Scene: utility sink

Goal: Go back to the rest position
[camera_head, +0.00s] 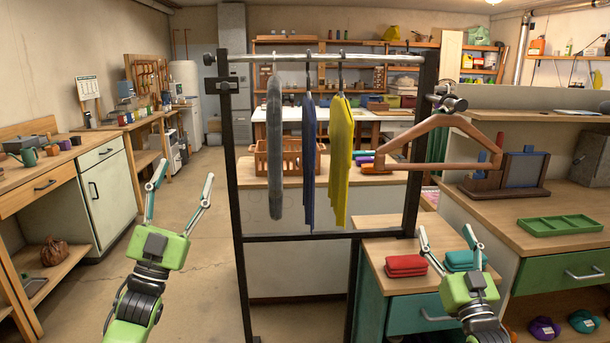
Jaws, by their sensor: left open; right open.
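My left gripper (182,178) is raised in front of the left side of a clothes rack, its fingers spread and nothing between them. My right gripper (445,232) is low on the right, in front of a small chest with folded cloths. Its fingers are also spread, and it appears empty. The black-framed rack has a metal rail (300,58). A grey garment (274,145), a blue garment (308,150) and a yellow garment (342,160) hang from it. A wooden hanger (440,123) hangs at the rack's right end, with no garment on it.
Red cloths (405,266) and teal cloths (462,261) lie on the small chest. A green tray (560,225) sits on the right counter. A white cabinet (108,195) stands at left. Open floor (200,290) lies between it and the rack.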

